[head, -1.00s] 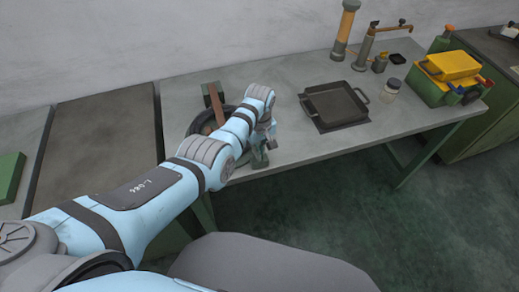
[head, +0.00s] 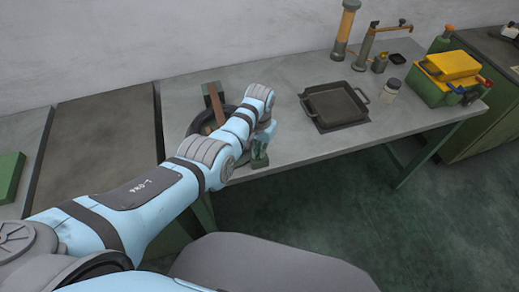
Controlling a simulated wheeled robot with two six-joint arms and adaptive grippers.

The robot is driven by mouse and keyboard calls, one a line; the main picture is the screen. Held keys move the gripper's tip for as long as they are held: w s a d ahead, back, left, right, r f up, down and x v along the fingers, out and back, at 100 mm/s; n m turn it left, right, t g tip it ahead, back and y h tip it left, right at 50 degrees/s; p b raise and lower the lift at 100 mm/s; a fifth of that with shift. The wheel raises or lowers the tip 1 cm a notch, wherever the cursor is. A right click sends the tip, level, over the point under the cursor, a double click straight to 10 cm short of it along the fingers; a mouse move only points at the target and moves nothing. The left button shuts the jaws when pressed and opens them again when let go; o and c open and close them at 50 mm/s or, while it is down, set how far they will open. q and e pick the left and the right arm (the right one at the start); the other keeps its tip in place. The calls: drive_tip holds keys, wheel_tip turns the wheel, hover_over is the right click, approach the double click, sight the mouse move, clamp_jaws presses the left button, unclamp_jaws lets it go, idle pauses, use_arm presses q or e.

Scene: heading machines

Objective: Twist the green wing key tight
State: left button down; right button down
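My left arm reaches in from the left to the front edge of the grey workbench (head: 330,148). My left gripper (head: 264,138) is small and partly hidden behind my own wrist, so I cannot see whether its fingers are open or shut. A dark green part (head: 259,160) shows just below the gripper at the bench edge. I cannot tell whether it is the wing key or whether the gripper touches it. No wing key shows clearly anywhere else. My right gripper is not in view.
A dark handwheel-like ring with a brown bar (head: 213,103) stands behind my wrist. A black square pan (head: 335,104), a small jar (head: 391,89), a tap (head: 367,45) and a yellow-green box (head: 450,75) stand to the right. The front right bench is clear.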

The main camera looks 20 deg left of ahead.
use_arm(q)
drive_tip(key=m, duration=0.4)
drive_tip(key=shift+m, duration=0.3)
drive_tip(key=m, duration=0.4)
drive_tip(key=shift+m, duration=0.3)
drive_tip(key=c, duration=1.8)
unclamp_jaws()
wheel_tip(320, 180, up, 12)
